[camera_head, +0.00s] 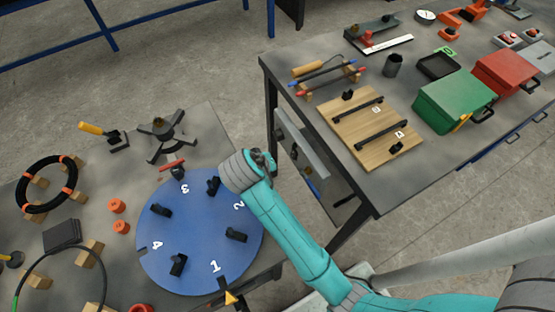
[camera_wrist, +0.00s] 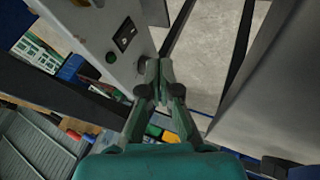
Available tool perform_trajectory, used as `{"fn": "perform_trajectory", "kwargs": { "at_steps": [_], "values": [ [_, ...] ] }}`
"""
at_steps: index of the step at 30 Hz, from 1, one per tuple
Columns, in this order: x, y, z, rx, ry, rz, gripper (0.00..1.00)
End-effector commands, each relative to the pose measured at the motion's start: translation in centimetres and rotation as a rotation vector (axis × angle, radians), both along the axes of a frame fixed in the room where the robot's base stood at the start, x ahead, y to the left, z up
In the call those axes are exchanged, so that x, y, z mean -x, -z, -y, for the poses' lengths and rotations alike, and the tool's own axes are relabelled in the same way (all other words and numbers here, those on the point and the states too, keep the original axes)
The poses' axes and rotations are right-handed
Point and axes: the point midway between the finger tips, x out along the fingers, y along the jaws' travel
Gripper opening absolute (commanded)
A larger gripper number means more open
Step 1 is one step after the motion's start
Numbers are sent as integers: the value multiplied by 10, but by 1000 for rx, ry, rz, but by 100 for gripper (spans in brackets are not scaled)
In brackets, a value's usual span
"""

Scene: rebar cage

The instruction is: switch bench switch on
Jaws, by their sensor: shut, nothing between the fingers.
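I cannot tell the switch's position. My gripper (camera_wrist: 153,72) is shut and empty, its fingertips close to the panel's lower right edge, below and right of the switch. I cannot tell whether they touch the panel. In the head view the grey panel (camera_head: 308,152) hangs at the side of the right bench; my gripper (camera_head: 264,160) is just left of it. The switch is too small there to make out surely.
The right bench (camera_head: 350,60) holds a wooden board (camera_head: 365,128), a green box (camera_head: 455,102) and a red box (camera_head: 505,74). A blue numbered disc (camera_head: 205,245) with black pegs lies on the left table, below my wrist. Bare floor shows between the tables.

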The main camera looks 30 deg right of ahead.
Motion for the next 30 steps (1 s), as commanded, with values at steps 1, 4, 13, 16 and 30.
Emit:
{"fn": "perform_trajectory", "kwargs": {
  "at_steps": [1,4,13,16,30],
  "values": [
    [-1,5,3,0,2,-3,0],
    [-6,18,10,0,2,-4,0],
    [-27,64,36,0,2,-4,0],
    [-33,78,43,-1,2,-4,0],
    [-32,81,81,-1,0,0,0]
  ]
}}
